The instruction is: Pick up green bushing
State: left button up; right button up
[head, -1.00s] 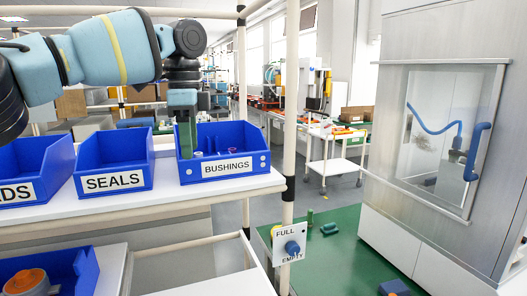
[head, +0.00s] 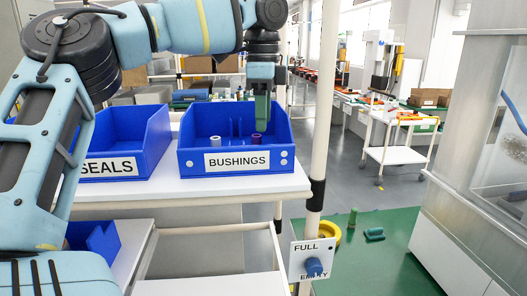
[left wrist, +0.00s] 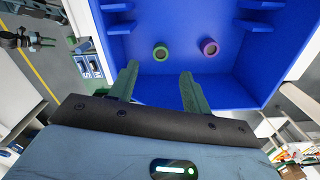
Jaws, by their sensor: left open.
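The green bushing (left wrist: 160,53) shows as a short ring standing on the blue bin floor in the left wrist view. It is ahead of my open left gripper (left wrist: 158,83), apart from both fingers, with nothing between them. A purple bushing (left wrist: 209,47) stands to its right; it also shows in the head view (head: 257,140), just below my left gripper (head: 263,112). The head view also shows a pale grey bushing (head: 215,141) left of the purple one. I cannot make out the green bushing there. My right gripper is not in view.
The blue BUSHINGS bin (head: 187,160) has raised walls and inner dividers. The SEALS bin (head: 152,155) stands to its left on a white shelf (head: 250,188).

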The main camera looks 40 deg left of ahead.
pick_arm(q)
jog(key=shift+w+f, duration=0.1)
jog(key=shift+f, duration=0.95)
notch_tip(320, 180, down, 3)
jog(key=shift+a+f+p, duration=0.1)
jog(key=shift+f+p, duration=0.05)
jog(key=shift+p, duration=0.3)
jog(key=shift+f, duration=0.55)
grip_shut()
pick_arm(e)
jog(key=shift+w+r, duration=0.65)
